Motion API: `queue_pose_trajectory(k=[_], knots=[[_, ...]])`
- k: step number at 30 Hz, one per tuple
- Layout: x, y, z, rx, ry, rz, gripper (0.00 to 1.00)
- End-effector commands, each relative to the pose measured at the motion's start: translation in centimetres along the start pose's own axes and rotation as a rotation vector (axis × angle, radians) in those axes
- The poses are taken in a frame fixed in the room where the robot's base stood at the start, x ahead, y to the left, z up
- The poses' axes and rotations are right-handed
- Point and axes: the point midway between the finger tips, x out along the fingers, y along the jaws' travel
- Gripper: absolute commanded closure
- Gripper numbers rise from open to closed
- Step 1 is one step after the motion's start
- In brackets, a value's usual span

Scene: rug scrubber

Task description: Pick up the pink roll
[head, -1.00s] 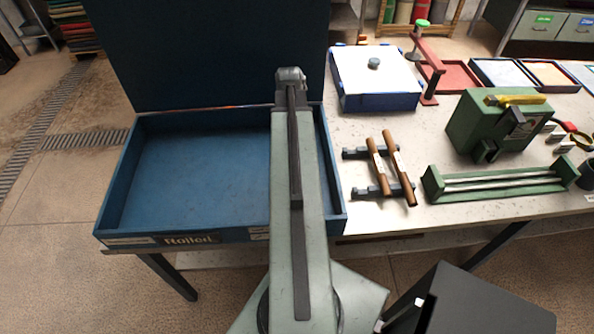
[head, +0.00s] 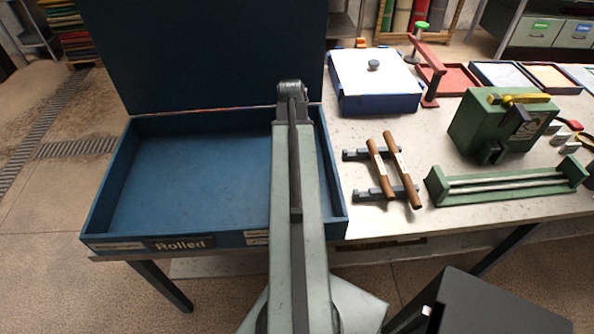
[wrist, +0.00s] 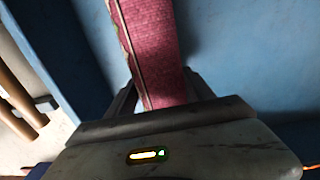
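The pink roll (wrist: 157,45) shows in the wrist view as a long textured strip with a pale, patterned left edge. It runs from the top of the picture down to my gripper (wrist: 160,80). My two dark fingers lie on either side of the roll, close to its edges. I cannot tell whether they press on it. Behind the roll is the blue floor of the tray (head: 190,180), which is labelled "Rolled". In the head view my arm hides the gripper and the roll, and the visible tray floor is bare.
The tray's tall dark blue back (head: 200,50) stands behind it. On the table right of the tray are brown-handled tools (head: 380,168), a green rack (head: 505,185), a green machine (head: 495,125) and a white-topped blue box (head: 375,80).

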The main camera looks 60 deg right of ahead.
Motion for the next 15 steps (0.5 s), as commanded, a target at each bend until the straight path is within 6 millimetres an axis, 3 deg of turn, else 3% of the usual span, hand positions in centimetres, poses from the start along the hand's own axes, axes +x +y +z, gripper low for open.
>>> queue_pose_trajectory(k=[2,10,15], knots=[[0.0,-0.1,0.0,0.000,0.000,-0.002,1.00],[-0.1,-0.1,0.0,0.000,-0.001,-0.003,1.00],[-1.6,0.0,0.0,0.000,-0.001,-0.002,1.00]])
